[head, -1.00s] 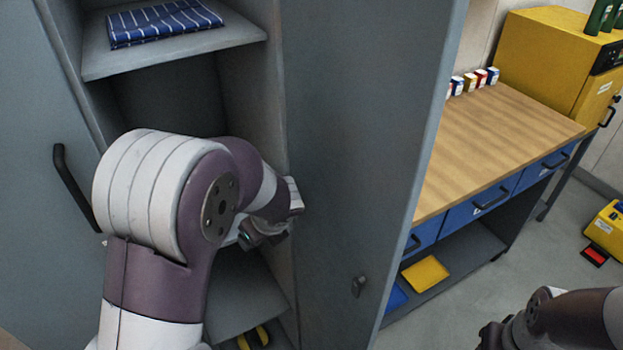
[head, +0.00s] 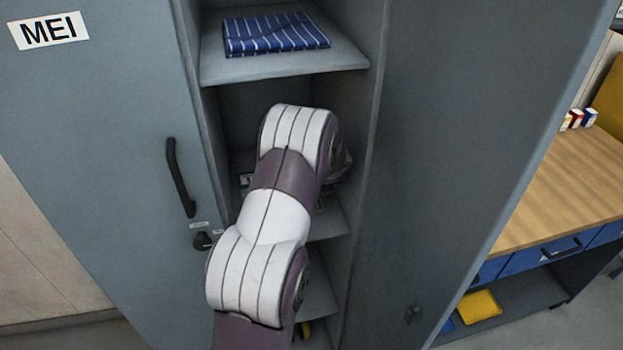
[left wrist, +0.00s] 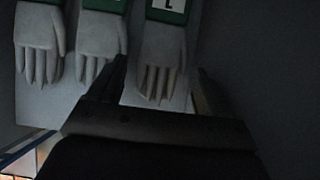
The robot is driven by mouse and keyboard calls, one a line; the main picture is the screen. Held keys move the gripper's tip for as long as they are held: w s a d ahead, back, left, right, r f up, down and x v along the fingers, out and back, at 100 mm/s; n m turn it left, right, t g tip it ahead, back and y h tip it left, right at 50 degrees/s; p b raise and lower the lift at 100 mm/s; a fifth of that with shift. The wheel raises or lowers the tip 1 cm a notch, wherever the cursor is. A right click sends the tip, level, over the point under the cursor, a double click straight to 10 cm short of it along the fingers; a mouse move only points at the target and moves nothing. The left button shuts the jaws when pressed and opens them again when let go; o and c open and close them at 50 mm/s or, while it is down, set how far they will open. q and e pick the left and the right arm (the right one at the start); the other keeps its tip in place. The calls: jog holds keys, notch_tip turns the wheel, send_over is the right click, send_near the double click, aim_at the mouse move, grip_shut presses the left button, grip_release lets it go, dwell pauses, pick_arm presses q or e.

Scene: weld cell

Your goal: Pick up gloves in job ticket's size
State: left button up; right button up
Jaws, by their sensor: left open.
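Three grey gloves with green cuff bands hang or lie side by side in the left wrist view. They are the left glove (left wrist: 38,45), the middle glove (left wrist: 100,45) and the right glove (left wrist: 160,55), whose white label reads "L". The other labels are out of frame. My left gripper (left wrist: 160,72) is open, with its fingers to either side of the "L" glove's fingers; I cannot tell if they touch it. In the head view my left arm reaches into the locker (head: 285,70) and hides the gripper. No job ticket is in view.
The locker's left door (head: 110,130), marked MEI, stands open. A folded blue striped cloth (head: 275,35) lies on the shelf above my arm. The grey panel (head: 455,130) bounds the right side. A wood-topped workbench (head: 570,185) stands beyond it.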

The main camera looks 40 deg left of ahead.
pick_arm(q)
jog(key=shift+w+a, duration=0.6)
jog(key=x, duration=0.2)
jog(key=p+x, duration=0.1)
jog(key=x, duration=0.2)
jog(key=shift+w+a+r, duration=0.1)
jog(key=shift+a+r, duration=0.15)
jog(key=shift+a, duration=0.05)
jog(key=shift+w+a+f, duration=0.1)
jog(key=shift+w+f, duration=0.1)
jog(key=shift+f, duration=0.1)
jog(key=shift+s+r, duration=0.1)
jog(key=c, duration=0.9)
jog(key=shift+c, duration=0.5)
